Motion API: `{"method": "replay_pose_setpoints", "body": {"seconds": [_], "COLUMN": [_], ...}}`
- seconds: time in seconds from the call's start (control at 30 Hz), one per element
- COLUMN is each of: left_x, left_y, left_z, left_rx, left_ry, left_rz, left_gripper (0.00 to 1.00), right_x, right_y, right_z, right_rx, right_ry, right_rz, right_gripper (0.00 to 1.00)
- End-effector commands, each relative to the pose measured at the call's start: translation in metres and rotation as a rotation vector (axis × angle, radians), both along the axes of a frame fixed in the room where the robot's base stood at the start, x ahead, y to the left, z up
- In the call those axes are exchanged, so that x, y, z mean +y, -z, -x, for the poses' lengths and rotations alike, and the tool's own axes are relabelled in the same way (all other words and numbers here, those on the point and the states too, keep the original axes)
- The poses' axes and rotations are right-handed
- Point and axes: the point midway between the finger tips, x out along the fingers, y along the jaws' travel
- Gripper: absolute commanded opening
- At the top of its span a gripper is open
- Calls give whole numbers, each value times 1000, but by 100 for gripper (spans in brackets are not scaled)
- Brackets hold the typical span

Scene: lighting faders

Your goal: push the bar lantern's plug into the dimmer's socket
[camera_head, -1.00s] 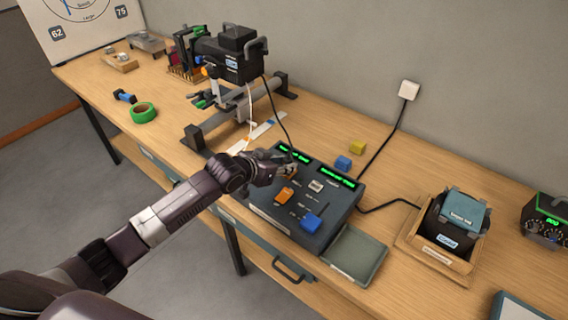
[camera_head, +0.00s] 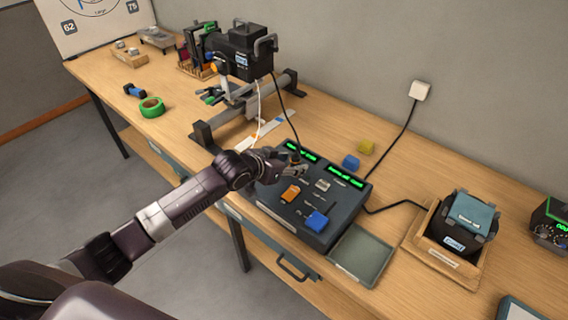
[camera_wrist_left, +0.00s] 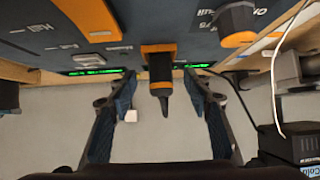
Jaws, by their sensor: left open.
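The dimmer (camera_head: 262,192) is a dark box with green displays, on the bench. My left gripper (camera_head: 296,166) is over its upper left part. In the left wrist view, the dimmer panel (camera_wrist_left: 135,22) fills the top. A black plug with an orange band (camera_wrist_left: 160,76) sits at an orange square (camera_wrist_left: 158,48) on the panel; how deep it sits I cannot tell. It lies between the two open fingers of my left gripper (camera_wrist_left: 162,86), with gaps on both sides. The bar lantern (camera_head: 244,52) hangs on its stand with a black cable running down toward the dimmer.
An orange fader (camera_head: 291,194) and a blue fader (camera_head: 316,221) stand on the dimmer. A black device in a wooden crate (camera_head: 453,225) is at the right. An orange-ringed knob-like part (camera_wrist_left: 238,24) is near the plug.

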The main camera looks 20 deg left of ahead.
Motion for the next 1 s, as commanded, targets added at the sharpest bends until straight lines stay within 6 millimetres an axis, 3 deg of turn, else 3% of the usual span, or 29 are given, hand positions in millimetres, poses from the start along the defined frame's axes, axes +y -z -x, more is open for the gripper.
{"method": "replay_pose_setpoints", "body": {"seconds": [0.6, 0.87, 1.0], "left_x": [29, 32, 23], "left_y": [-57, -65, -55], "left_z": [80, 90, 100], "left_rx": [2, 3, 22], "left_ry": [0, 0, 8], "left_rz": [-3, -1, -3], "left_gripper": [46, 46, 46], "right_x": [-1, 0, -1], "right_y": [0, 0, 0], "right_z": [1, 1, 1], "right_rx": [1, 1, 1], "right_ry": [0, 0, 0], "right_rz": [1, 0, 0], "right_gripper": [76, 76, 76]}}
